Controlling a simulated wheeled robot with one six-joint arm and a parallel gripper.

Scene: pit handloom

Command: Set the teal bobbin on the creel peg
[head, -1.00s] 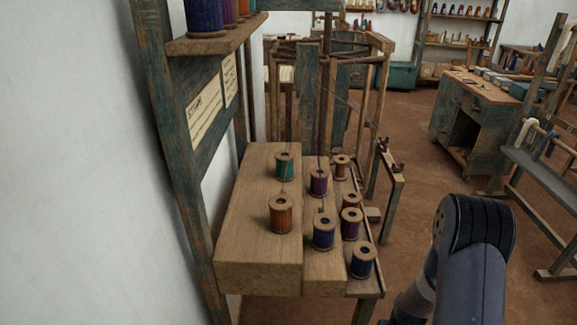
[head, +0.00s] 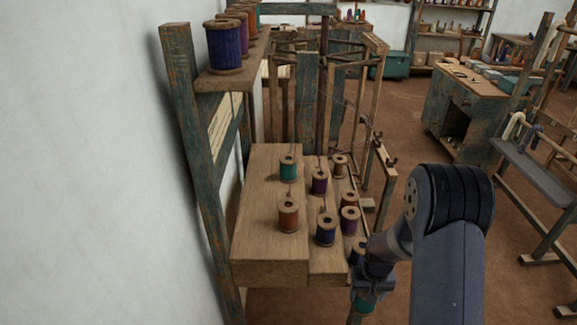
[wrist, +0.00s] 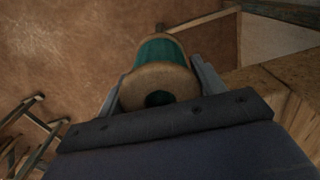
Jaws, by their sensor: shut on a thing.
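My gripper (head: 368,288) is at the front right corner of the wooden creel, low and beside its edge. It is shut on a teal bobbin (wrist: 160,52) with pale wooden ends, which lies between the two fingers in the wrist view. In the head view the bobbin (head: 364,303) shows only partly below the jaws. The creel (head: 262,215) is a stepped wooden block carrying several bobbins. Another teal bobbin (head: 288,169) stands at its back, behind an orange bobbin (head: 288,215). I cannot make out a bare peg clearly.
Purple and blue bobbins (head: 326,229) stand on the creel's lower steps, near my arm. A post (head: 190,140) and a shelf (head: 234,76) with more bobbins rise at the left by the wall.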

